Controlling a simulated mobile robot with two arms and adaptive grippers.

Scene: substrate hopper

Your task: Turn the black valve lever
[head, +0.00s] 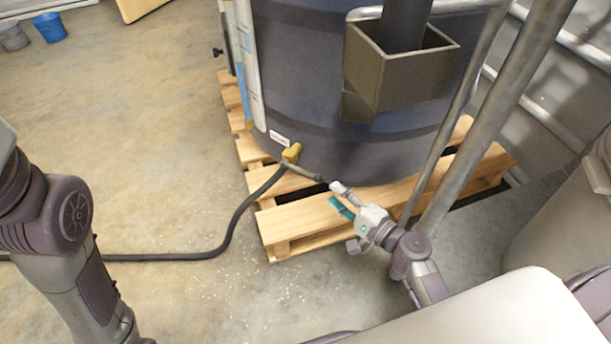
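The black valve lever (308,174) sticks out to the lower right from a yellow valve (292,153) low on a dark blue tank (320,100). A black hose (240,212) runs from the valve down to the floor and off to the left. My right gripper (335,185) is at the free end of the lever, reaching in from the lower right. Its fingertips are small here, and I cannot tell whether they are closed on the lever or only beside it. My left arm shows at the left edge, but its gripper is out of view.
The tank stands on a wooden pallet (290,225). A metal box-shaped bracket (405,75) hangs in front of the tank. Slanted metal poles (480,120) rise close to my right arm. The floor at left is mostly clear, with blue (50,27) and grey buckets far back.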

